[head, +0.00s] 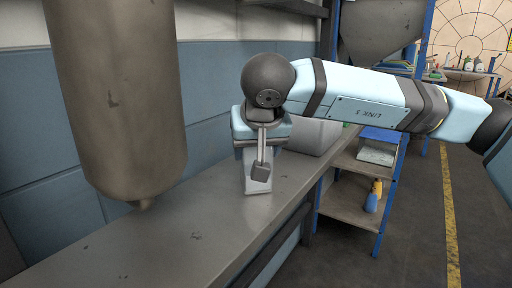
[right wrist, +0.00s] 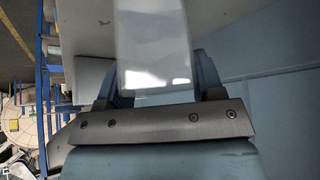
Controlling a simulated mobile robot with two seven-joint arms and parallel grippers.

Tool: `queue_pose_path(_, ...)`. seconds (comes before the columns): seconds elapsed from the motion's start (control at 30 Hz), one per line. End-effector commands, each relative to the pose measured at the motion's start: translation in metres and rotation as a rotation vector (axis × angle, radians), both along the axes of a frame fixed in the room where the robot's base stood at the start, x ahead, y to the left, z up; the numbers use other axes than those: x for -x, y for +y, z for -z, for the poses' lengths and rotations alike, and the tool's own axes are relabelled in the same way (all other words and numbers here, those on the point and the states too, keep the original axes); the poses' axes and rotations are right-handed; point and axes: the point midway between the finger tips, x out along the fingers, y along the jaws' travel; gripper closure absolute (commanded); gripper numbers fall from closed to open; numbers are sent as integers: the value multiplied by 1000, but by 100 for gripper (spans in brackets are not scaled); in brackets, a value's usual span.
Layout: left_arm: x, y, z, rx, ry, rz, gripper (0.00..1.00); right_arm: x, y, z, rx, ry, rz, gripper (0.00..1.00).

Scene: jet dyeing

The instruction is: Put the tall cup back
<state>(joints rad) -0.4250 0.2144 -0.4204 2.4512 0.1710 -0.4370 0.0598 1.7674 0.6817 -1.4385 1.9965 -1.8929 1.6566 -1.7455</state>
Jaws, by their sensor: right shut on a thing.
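The tall cup (head: 251,184) is a pale, glossy, narrow vessel, upright over the grey counter (head: 190,235). My right gripper (head: 260,170) points down from above and is shut on it. The gripper hides much of the cup's upper part. I cannot tell for certain whether the cup's base touches the counter. In the right wrist view the tall cup (right wrist: 153,45) runs between the two dark fingers of my right gripper (right wrist: 155,85). My left gripper is not in view.
A large grey tank with a pointed bottom (head: 120,100) hangs over the counter at left. A pale bin (head: 316,137) stands behind my gripper. A blue-framed shelf (head: 345,200) with a blue and yellow bottle (head: 373,197) is at right. The counter's near left part is clear.

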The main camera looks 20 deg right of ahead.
Motion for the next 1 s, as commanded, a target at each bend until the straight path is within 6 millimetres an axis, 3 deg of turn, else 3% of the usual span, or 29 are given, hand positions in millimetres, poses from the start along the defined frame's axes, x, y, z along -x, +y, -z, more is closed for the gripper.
queue_pose_path(0.03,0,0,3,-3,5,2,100,0,0,3,0,0,0,67)
queue_pose_path(0.07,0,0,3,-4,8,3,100,0,0,2,0,0,0,34)
queue_pose_path(0.17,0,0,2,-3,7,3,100,0,0,2,0,0,0,13)
queue_pose_path(0.57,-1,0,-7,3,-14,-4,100,3,1,-9,0,-1,-1,13)
queue_pose_path(1.0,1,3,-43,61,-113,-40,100,51,7,-84,1,-2,-2,13)
